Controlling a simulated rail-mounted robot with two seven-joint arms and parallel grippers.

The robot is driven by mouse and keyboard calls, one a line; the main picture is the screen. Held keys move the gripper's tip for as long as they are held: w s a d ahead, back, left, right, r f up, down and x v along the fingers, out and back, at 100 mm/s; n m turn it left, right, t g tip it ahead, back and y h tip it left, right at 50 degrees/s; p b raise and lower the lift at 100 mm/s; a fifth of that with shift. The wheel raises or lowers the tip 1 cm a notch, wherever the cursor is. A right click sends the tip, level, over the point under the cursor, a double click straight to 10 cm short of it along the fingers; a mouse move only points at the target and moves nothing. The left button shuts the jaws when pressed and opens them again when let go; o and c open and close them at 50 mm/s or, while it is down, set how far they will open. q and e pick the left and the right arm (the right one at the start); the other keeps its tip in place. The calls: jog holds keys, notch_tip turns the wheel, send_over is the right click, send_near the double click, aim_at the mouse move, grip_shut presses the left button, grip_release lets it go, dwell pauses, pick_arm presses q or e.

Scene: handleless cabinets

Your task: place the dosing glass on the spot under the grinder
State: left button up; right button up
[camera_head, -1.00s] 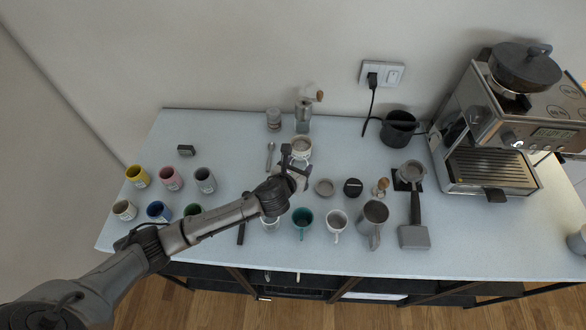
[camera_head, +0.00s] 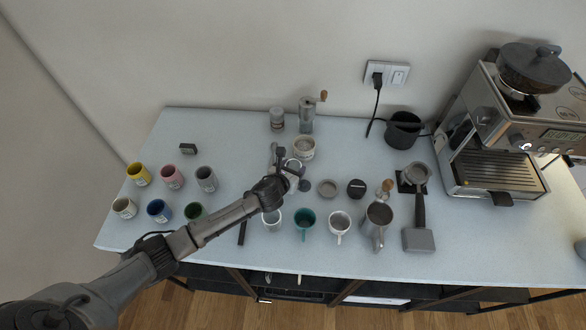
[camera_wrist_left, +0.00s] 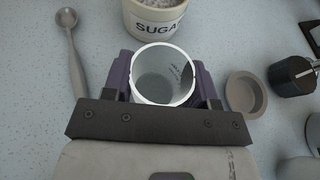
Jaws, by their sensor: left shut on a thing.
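The dosing glass (camera_wrist_left: 163,80) is a small clear cup with dark measuring marks. In the left wrist view it sits between the purple-padded fingers of my left gripper (camera_wrist_left: 165,85), which is shut on it. In the head view my left gripper (camera_head: 288,168) holds the glass just in front of the sugar jar (camera_head: 304,148); I cannot tell whether the glass touches the counter. A hand grinder (camera_head: 307,115) with a crank stands behind the jar. The espresso machine (camera_head: 500,145) with a bean hopper (camera_head: 533,68) stands at the right. My right gripper is not in view.
A spoon (camera_wrist_left: 74,55) lies left of the glass, and a shallow round dish (camera_wrist_left: 246,93) is on its right. Several mugs (camera_head: 305,222) and a steel pitcher (camera_head: 377,222) line the front. A portafilter (camera_head: 418,200) and black bin (camera_head: 402,130) stand toward the machine.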

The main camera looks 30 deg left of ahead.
pick_arm(q)
jog(key=shift+a, duration=0.1)
jog(key=o, duration=1)
jog(key=shift+f, duration=0.1)
jog(key=shift+r, duration=0.25)
jog(key=shift+o, duration=0.5)
jog(key=shift+p+v, duration=0.55)
jog(key=shift+v, duration=3.15)
